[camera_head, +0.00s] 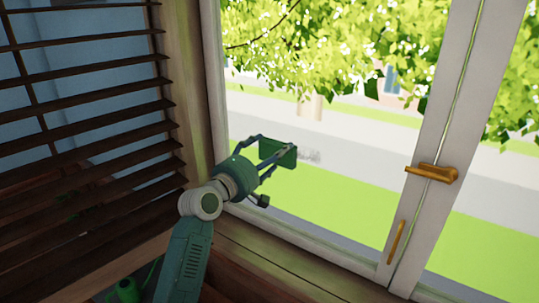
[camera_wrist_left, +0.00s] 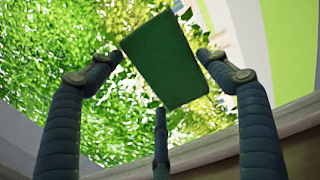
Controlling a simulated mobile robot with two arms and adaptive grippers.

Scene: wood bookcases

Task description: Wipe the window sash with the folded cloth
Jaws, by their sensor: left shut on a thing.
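A dark green folded cloth (camera_head: 285,153) looks like a stiff rectangular pad. My left gripper (camera_head: 276,152) is shut on it, holding it up in front of the lower left part of the window pane. In the left wrist view the cloth (camera_wrist_left: 165,62) is tilted between the fingers of my left gripper (camera_wrist_left: 162,60). The white window sash (camera_head: 434,130) frames the glass; its bottom rail (camera_head: 320,243) runs below the gripper. I cannot tell whether the cloth touches the glass. A faint grey smudge (camera_head: 309,156) shows just right of the cloth. My right gripper is out of view.
A brass window handle (camera_head: 432,173) juts from the sash, with a brass bar (camera_head: 397,242) below it. Dark slatted blinds (camera_head: 85,110) stand close on the left. A wooden sill (camera_head: 270,262) runs under the window. The space before the pane right of my gripper is clear.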

